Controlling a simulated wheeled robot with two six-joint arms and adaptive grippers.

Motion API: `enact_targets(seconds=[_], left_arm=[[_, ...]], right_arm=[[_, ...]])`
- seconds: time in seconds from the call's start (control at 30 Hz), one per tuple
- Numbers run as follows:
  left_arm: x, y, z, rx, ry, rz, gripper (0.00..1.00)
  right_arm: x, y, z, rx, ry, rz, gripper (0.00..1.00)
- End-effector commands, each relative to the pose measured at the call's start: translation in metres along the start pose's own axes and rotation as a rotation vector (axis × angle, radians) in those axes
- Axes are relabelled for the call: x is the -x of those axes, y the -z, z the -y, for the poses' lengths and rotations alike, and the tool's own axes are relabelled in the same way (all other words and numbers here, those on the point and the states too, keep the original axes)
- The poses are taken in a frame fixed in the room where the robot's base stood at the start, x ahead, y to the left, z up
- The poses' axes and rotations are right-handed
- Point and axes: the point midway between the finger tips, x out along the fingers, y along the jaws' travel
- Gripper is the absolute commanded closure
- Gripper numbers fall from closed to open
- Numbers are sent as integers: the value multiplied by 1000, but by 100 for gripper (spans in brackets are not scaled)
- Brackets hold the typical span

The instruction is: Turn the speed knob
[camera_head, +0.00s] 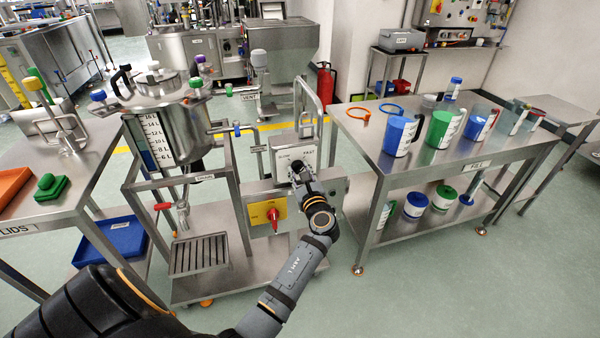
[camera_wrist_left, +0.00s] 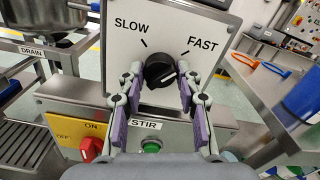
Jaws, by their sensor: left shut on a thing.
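The speed knob (camera_wrist_left: 158,66) is a round black dial on a white panel (camera_wrist_left: 205,22) marked SLOW at left and FAST at right. Its short white mark sits right of and below the knob's centre, slanting slightly upward to the right. My left gripper (camera_wrist_left: 160,76) is shut on the knob, with one fingertip at each side of it. In the head view my left gripper (camera_head: 299,172) reaches up to the lower part of the panel (camera_head: 294,158) and hides the knob. My right gripper is in neither view.
Below the panel are a red ON/OFF switch (camera_wrist_left: 91,148) on a yellow plate and a green STIR button (camera_wrist_left: 151,146). A steel pot (camera_head: 170,125) stands at left. A table (camera_head: 352,128) with several cups is at right.

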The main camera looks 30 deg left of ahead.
Motion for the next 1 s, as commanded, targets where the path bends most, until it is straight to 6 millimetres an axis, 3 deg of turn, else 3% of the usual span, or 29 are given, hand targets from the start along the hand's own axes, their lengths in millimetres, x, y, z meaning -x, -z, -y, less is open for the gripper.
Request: enact_targets(seconds=[0.27,1.0], left_arm=[[0,2,-1,203,0,0,97],[0,4,-2,909,0,1,97]], right_arm=[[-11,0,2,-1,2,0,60],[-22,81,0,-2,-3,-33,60]])
